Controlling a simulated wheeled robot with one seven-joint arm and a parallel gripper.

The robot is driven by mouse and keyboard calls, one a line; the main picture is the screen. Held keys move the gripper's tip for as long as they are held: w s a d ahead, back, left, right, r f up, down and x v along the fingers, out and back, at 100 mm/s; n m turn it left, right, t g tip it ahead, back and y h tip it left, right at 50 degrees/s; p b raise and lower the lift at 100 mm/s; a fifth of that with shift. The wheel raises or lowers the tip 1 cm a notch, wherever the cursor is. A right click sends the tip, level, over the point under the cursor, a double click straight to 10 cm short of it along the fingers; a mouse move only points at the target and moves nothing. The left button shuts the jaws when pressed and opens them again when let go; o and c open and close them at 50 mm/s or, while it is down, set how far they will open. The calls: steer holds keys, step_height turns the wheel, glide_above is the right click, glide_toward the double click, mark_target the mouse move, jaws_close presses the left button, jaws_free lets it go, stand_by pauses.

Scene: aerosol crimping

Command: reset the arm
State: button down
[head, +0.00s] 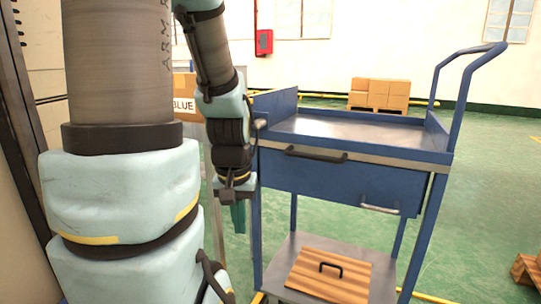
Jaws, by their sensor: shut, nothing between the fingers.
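My arm fills the left of the head view, with a large link close to the camera. Its far end hangs down left of the blue cart (340,183). My gripper (238,216) points downward at the end of the arm, beside the cart's left front leg. Its fingers look shut with nothing between them. The fingers are small and dark teal, so fine detail is hard to see.
The cart's top tray (350,128) looks empty. A wooden board with a black handle (328,277) lies on its lower shelf. A box marked BLUE (184,90) is partly hidden behind my arm. Stacked cartons (380,93) stand farther back.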

step_height(320, 180, up, 28)
steer(key=p, duration=2.6)
steer(key=shift+r, duration=0.25)
